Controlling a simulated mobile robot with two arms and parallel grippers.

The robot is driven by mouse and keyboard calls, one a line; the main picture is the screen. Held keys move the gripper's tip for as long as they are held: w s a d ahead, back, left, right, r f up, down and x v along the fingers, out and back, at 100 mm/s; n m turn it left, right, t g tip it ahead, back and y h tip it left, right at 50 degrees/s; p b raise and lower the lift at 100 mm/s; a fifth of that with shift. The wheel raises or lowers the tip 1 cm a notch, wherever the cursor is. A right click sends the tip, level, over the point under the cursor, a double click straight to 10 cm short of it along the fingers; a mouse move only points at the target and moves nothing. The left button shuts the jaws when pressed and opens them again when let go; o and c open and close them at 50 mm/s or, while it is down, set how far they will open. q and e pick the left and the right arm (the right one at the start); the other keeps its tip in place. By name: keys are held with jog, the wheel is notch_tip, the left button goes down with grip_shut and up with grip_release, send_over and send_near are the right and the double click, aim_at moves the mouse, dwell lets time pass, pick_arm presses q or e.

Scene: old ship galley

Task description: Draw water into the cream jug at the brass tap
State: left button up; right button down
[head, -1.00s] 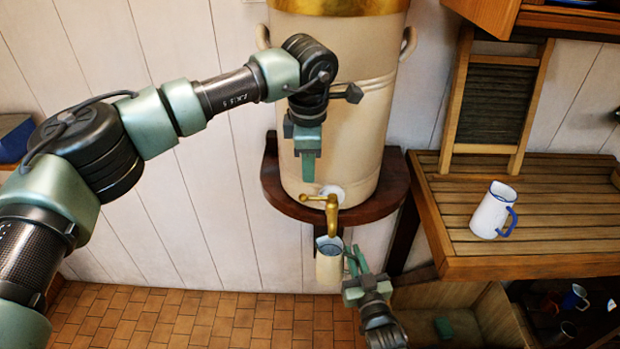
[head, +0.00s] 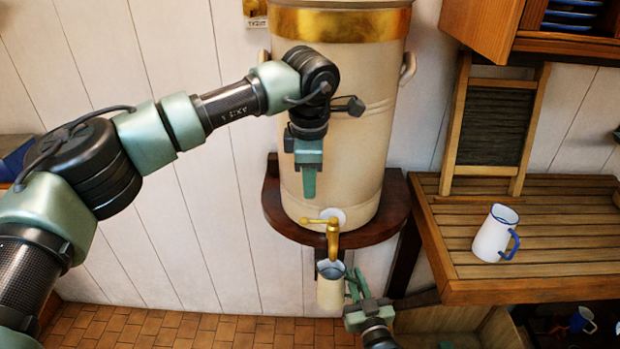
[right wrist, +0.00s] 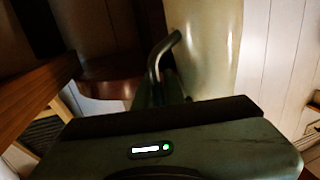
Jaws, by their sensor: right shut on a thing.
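The cream jug (head: 331,291) hangs upright in the air, its open mouth just under the spout of the brass tap (head: 333,240). My right gripper (head: 352,284) is shut on the jug's handle, on the jug's right side. In the right wrist view a dark curved handle (right wrist: 160,55) rises from the gripper beside a cream surface (right wrist: 205,45). My left gripper (head: 309,182) points down above the tap's lever, apart from it, in front of the cream urn (head: 350,120). Its fingers overlap, so their opening is unclear. I cannot make out any water stream.
The urn stands on a dark wooden bracket shelf (head: 385,218). To the right, a slatted wooden counter (head: 560,235) bears a white jug with blue trim (head: 494,234) and a washboard (head: 490,125). An open cabinet door (head: 480,25) juts out at the upper right.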

pick_arm(q)
notch_tip(320, 180, up, 12)
jog(key=s, duration=0.2)
jog(key=shift+f, duration=0.15)
pick_arm(e)
jog(key=shift+r, duration=0.1)
pick_arm(q)
jog(key=shift+s, duration=0.1)
pick_arm(e)
jog(key=shift+s, duration=0.1)
jog(key=shift+a+p+v, duration=0.15)
jog(key=shift+p+v, duration=0.25)
jog(key=shift+v, duration=0.25)
jog(key=shift+a+p+v, duration=0.15)
jog(key=shift+p+v, duration=0.2)
jog(key=shift+v, duration=0.3)
pick_arm(q)
jog(key=shift+r+p, duration=0.45)
jog(key=shift+r, duration=0.75)
pick_arm(e)
jog(key=a+v, duration=0.2)
jog(key=v, duration=0.7)
jog(key=shift+s, duration=0.25)
